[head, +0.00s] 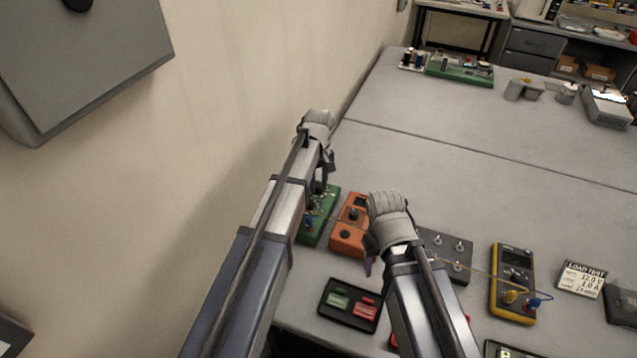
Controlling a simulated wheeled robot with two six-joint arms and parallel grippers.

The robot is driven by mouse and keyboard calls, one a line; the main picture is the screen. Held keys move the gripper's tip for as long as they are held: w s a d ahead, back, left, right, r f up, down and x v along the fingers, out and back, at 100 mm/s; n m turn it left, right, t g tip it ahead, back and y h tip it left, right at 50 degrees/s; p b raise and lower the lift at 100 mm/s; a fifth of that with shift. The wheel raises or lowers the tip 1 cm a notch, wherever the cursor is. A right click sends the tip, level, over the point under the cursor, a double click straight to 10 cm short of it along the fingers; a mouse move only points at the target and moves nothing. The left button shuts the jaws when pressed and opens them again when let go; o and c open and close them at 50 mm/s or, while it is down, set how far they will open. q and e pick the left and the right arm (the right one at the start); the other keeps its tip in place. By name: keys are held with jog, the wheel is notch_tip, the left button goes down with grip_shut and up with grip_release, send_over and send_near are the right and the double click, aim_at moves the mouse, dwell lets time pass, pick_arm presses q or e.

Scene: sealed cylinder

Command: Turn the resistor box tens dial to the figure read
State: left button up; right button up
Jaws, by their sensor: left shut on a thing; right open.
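A dark grey box (460,268) with several round knobs lies right of my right gripper and looks like the resistor box; its dial figures are too small to read, and my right arm covers its left part. My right gripper (368,266) is open and points down beside the orange box (345,240), which has dark knobs. My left gripper (322,186) is shut at the far end of the green circuit board (327,203); what it holds is too small to make out. A white card (581,279) reads LOAD TEST, 12.0 V, 1.0 A and a blurred last line.
A yellow multimeter (513,257) with yellow and blue leads lies to the right. A black tray (348,317) with green and red pieces sits at the near edge. The wall (230,130) is close on the left. The middle of the bench (450,160) is clear.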

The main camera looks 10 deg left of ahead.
pick_arm(q)
grip_shut()
jog(key=shift+m, duration=2.9)
jog(key=o, duration=0.9)
grip_release()
pick_arm(e)
jog(key=shift+r, duration=0.1)
